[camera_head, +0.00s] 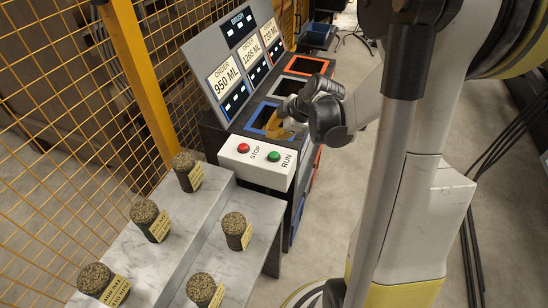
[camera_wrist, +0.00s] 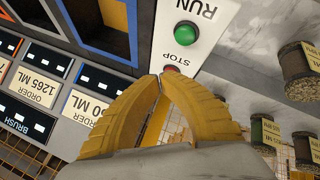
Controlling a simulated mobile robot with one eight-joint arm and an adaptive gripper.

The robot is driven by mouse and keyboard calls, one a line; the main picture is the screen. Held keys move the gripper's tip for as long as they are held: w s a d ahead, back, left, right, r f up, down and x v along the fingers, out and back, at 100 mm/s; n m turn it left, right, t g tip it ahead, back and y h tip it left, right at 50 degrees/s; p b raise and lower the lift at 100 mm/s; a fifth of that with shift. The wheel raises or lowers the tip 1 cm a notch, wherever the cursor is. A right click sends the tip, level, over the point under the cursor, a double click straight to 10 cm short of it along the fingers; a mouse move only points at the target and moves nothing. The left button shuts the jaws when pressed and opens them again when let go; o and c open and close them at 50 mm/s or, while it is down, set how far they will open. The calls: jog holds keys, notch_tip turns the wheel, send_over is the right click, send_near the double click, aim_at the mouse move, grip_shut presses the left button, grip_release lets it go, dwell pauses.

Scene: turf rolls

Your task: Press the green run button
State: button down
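The green run button (camera_head: 273,156) sits on the right of a white panel (camera_head: 258,165), above the word RUN. The red stop button (camera_head: 243,147) is to its left. In the wrist view the green button (camera_wrist: 186,33) is clear of my fingers, above the fingertips in the picture. My gripper (camera_head: 287,130) is just behind the panel in the head view, its yellow fingers partly hidden. In the wrist view my gripper (camera_wrist: 165,76) has its fingertips together with nothing held, and they partly cover the red button (camera_wrist: 171,70).
Blue, white and orange framed bins (camera_head: 264,119) stand behind the panel, under an order board (camera_head: 232,60). Several turf rolls (camera_head: 187,172) stand on stepped marble shelves (camera_head: 210,215) in front. A yellow mesh fence (camera_head: 75,130) is on the left. Floor is open at right.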

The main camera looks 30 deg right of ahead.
aim_at(272, 152)
notch_tip(272, 152, down, 6)
jog(key=b, duration=0.4)
dwell(1.2)
jog(key=shift+f+b, duration=0.4)
jog(key=shift+b, duration=0.15)
jog(key=shift+f+b, duration=0.4)
jog(key=shift+f, duration=0.05)
dwell(0.4)
jog(key=shift+r, duration=0.2)
jog(key=shift+r+p, duration=0.65)
jog(key=shift+r, duration=0.05)
jog(key=shift+r, duration=0.1)
notch_tip(272, 152, up, 5)
jog(key=p, duration=0.4)
